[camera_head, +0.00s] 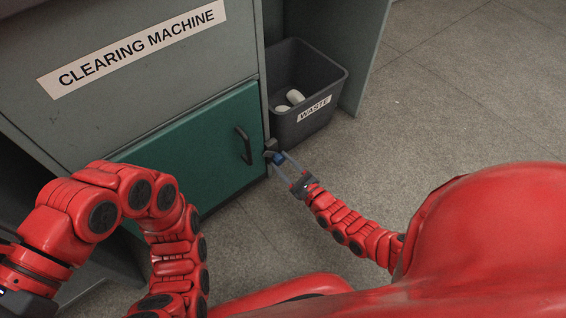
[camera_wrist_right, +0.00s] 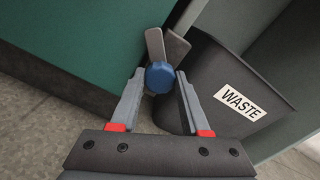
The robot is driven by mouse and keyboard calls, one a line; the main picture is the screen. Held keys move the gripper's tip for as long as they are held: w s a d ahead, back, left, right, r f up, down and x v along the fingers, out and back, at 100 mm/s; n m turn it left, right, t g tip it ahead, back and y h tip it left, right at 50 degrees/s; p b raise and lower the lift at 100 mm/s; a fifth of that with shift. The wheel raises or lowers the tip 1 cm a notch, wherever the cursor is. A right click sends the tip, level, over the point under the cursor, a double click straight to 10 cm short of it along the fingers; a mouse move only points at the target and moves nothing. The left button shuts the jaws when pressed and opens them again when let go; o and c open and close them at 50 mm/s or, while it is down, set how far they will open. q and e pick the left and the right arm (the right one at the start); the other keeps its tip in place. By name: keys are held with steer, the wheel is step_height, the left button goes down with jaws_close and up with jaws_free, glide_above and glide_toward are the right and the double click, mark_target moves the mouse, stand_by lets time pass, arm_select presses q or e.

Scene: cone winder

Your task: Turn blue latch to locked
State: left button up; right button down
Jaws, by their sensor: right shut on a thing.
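The blue latch (camera_head: 278,158) sits at the right edge of the green door (camera_head: 212,150) of the clearing machine. In the right wrist view its blue knob (camera_wrist_right: 160,77) is between my fingertips, with a grey metal plate (camera_wrist_right: 176,47) behind it. My right gripper (camera_head: 283,164) is shut on the blue knob. It also shows in the right wrist view (camera_wrist_right: 159,84). The door is closed, with a black handle (camera_head: 244,146) left of the latch. My left arm bends across the lower left of the head view; its gripper is not visible.
A dark waste bin (camera_head: 336,85) with several white pieces in it stands right beside the latch, close to my right gripper. It also shows in the right wrist view (camera_wrist_right: 215,75). The grey floor (camera_head: 450,90) to the right is clear.

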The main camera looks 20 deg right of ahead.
steer(key=n, duration=0.4)
steer(key=shift+a+n, duration=0.1)
steer(key=shift+n, duration=0.2)
arm_select(q)
steer(key=shift+w+a+r+t+p, duration=0.1)
steer(key=shift+w+r+t+p, duration=0.1)
steer(key=shift+r+t+p, duration=0.35)
arm_select(e)
steer(key=n, duration=0.4)
steer(key=shift+n, duration=0.4)
arm_select(q)
steer(key=shift+y, duration=0.3)
arm_select(e)
steer(key=shift+f, duration=0.1)
steer(key=shift+c, duration=1.9)
jaws_free()
